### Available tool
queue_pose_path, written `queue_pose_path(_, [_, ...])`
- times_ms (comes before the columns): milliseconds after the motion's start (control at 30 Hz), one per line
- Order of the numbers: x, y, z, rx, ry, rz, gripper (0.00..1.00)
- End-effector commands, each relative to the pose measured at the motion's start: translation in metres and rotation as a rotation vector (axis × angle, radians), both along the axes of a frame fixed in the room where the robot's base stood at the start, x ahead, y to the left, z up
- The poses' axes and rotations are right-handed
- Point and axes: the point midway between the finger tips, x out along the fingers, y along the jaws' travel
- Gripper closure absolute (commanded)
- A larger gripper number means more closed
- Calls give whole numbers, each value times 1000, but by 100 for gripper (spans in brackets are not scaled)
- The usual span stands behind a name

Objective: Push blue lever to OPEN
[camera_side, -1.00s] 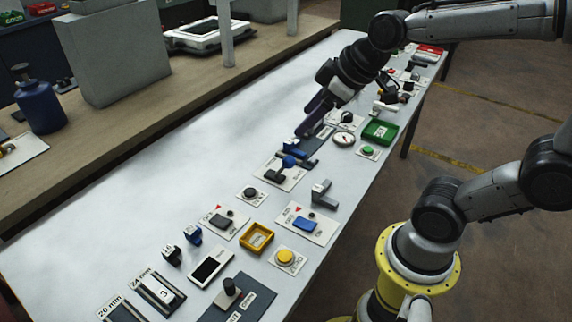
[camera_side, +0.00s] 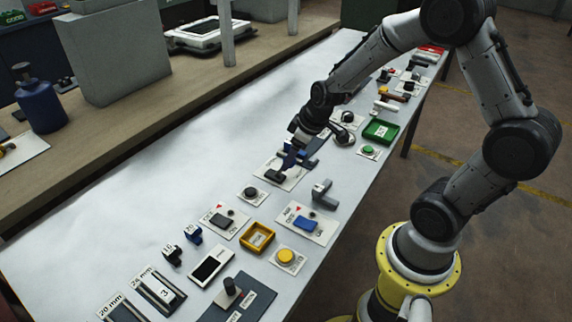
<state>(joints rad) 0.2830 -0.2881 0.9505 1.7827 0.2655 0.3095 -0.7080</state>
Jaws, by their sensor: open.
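My gripper (camera_side: 296,148) points down over the middle of the table, at the far end of a small white panel (camera_side: 291,184). Its jaws are open and hold nothing that I can see. A black handle (camera_side: 276,176) sits on the same panel, just nearer than the blue part. The panel's labels, including OPEN, are too small to read.
A grey bracket (camera_side: 323,194) stands to the right of the panel, and a black knob (camera_side: 250,193) lies to its left. A green tray (camera_side: 380,131) is farther right. A panel with a blue switch (camera_side: 306,224) is nearer. The table's left part is clear.

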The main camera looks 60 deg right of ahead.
Motion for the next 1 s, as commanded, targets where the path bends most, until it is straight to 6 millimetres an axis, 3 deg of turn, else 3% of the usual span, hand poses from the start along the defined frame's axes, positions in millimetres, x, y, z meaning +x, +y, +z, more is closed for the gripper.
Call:
queue_pose_path(100, [8, 0, -21, 1, 3, 0, 30])
queue_pose_path(300, [18, -1, -41, 0, 1, 1, 30])
queue_pose_path(700, [21, -1, -47, 0, -1, 1, 30])
queue_pose_path(1000, [20, -1, -47, 0, -1, 0, 82])
